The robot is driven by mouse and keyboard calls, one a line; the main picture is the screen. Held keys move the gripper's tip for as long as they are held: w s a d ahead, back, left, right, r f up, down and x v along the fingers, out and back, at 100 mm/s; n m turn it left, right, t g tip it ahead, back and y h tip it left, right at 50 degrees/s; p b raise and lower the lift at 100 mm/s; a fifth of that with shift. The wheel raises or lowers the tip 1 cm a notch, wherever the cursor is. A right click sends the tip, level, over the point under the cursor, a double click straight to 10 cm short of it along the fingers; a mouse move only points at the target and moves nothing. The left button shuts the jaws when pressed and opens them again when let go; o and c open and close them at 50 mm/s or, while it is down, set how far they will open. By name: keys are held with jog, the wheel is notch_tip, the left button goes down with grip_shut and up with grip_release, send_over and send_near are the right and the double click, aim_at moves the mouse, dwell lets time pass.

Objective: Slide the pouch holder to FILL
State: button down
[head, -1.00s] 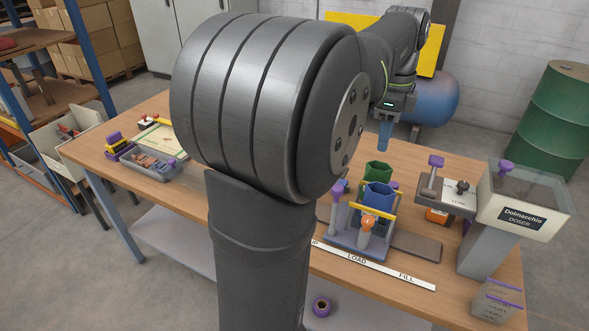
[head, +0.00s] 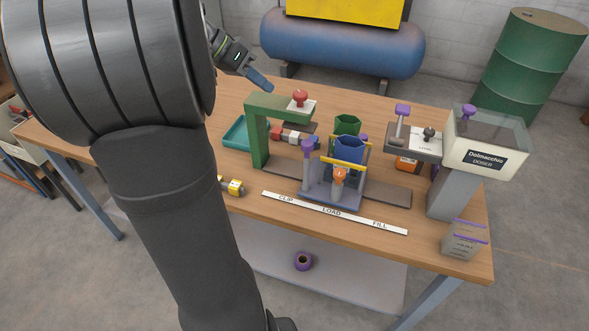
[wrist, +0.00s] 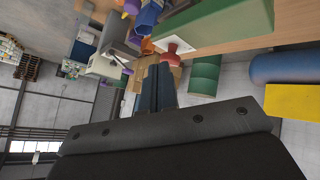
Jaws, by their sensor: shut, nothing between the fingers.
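The pouch holder (head: 330,195) is a grey-blue carriage on a dark rail (head: 392,194), with a yellow bar, an orange-knobbed lever (head: 339,176) and a purple-knobbed post (head: 307,150). It carries a blue pouch (head: 350,150). It stands by LOAD on the white label strip (head: 300,208), between CLIP and FILL. My gripper (head: 259,79) is shut and empty, apart from the holder, up and left of it in the head view, beyond the green press. In the wrist view its dark fingers (wrist: 158,90) are together, and a blue pouch shows partly at the top.
The green press (head: 259,138) with a red knob (head: 300,97) stands left of the holder. The doser (head: 480,150) and a lever unit (head: 413,140) stand right. A green pouch (head: 347,124) is behind the blue one. The rail's right part is bare.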

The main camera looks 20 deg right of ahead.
jog(key=a+f+g+y, duration=0.1)
jog(key=a+f+y, duration=0.1)
jog(key=a+f, duration=0.45)
jog(key=shift+m, duration=0.3)
jog(key=x, duration=2.2)
jog(key=shift+w+d+f, duration=0.1)
jog(key=shift+w, duration=0.25)
send_over(342, 197)
jog(key=shift+s+d, duration=0.1)
jog(key=shift+g, duration=0.3)
jog(key=shift+r, duration=0.4)
jog(key=v, duration=1.9)
jog(key=shift+w+a+r, duration=0.15)
jog(key=shift+w+a, duration=0.05)
jog(key=shift+a, duration=0.05)
